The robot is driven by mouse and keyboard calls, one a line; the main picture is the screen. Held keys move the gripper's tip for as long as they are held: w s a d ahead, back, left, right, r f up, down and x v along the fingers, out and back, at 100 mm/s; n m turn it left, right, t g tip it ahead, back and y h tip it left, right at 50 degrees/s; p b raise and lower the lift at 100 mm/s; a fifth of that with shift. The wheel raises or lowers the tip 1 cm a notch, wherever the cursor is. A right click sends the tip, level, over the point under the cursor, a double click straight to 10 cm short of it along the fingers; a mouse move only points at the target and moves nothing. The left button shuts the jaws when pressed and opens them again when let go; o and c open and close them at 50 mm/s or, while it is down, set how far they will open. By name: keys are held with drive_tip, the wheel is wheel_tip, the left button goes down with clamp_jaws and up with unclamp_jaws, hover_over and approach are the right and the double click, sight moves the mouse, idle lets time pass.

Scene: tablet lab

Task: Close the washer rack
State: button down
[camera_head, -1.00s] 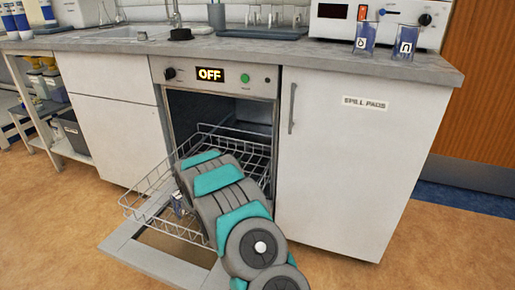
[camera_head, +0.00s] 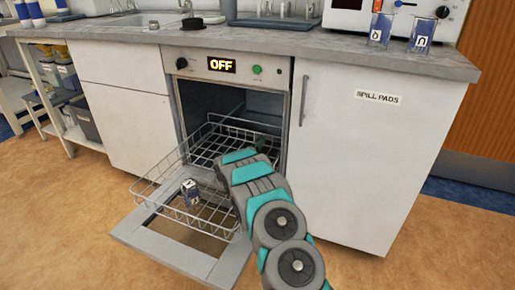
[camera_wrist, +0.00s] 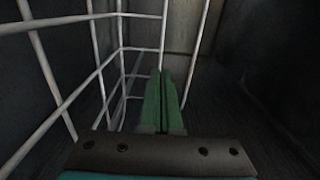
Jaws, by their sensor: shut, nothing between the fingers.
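The washer rack (camera_head: 160,172) is a wire basket pulled out of the washer (camera_head: 222,68), over its lowered door (camera_head: 165,250). A small labelled glass beaker (camera_head: 190,192) stands in the rack. My gripper reaches to the rack's right side near the washer opening. In the head view its dark green tip (camera_head: 262,143) barely shows past my arm. In the wrist view its green fingers (camera_wrist: 163,85) are shut and empty, beside the white rack wires (camera_wrist: 98,75). I cannot tell whether they touch the wires.
A cabinet labelled spill pads (camera_head: 375,130) stands right of the washer. Drawers and a cabinet (camera_head: 130,120) stand to the left. The counter (camera_head: 330,42) above holds two labelled beakers and equipment. The floor (camera_head: 60,235) at the left is clear.

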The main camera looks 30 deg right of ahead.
sight(267, 135)
drive_tip(key=shift+x, duration=1.8)
drive_tip(key=shift+d, duration=0.15)
